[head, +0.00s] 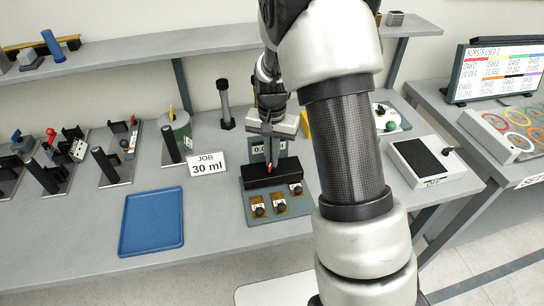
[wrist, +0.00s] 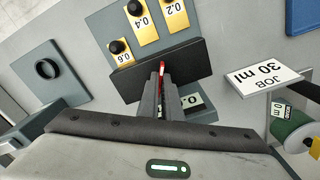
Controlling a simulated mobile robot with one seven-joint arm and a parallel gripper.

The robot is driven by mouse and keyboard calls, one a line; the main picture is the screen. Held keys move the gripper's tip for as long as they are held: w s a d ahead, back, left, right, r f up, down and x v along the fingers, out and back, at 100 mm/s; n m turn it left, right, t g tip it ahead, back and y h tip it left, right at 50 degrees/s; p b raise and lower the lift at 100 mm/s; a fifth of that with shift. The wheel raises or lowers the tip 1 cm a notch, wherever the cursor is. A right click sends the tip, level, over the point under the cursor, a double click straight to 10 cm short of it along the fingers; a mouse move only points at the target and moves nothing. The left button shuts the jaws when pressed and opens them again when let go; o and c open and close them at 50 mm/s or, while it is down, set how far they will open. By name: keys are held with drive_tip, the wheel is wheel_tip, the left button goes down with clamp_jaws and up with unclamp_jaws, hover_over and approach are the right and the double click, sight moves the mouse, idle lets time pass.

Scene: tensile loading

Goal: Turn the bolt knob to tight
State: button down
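My gripper (head: 269,160) points down over a black block (head: 272,178) on a blue-grey station in the head view. In the wrist view its two dark fingers (wrist: 161,85) are close together, with a thin red piece (wrist: 162,68) between their tips, at the block's edge. The red piece's lower end shows just below the fingertips in the head view. Black knobs on yellow plates marked 0.2, 0.4 and 0.6 (wrist: 117,47) stand beside the block. A small display (wrist: 194,101) is partly hidden by the fingers. I cannot tell which part is the bolt knob, or whether any is tight.
A blue tray (head: 152,221) lies left of the station. A block with a black ring (wrist: 47,69) is on the other side.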

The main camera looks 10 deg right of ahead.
drive_tip(key=shift+r, duration=0.1)
idle(0.3)
drive_tip(key=c, duration=2)
unclamp_jaws()
wheel_tip(320, 180, up, 17)
drive_tip(key=shift+r+p, duration=0.2)
drive_tip(key=shift+p, duration=0.15)
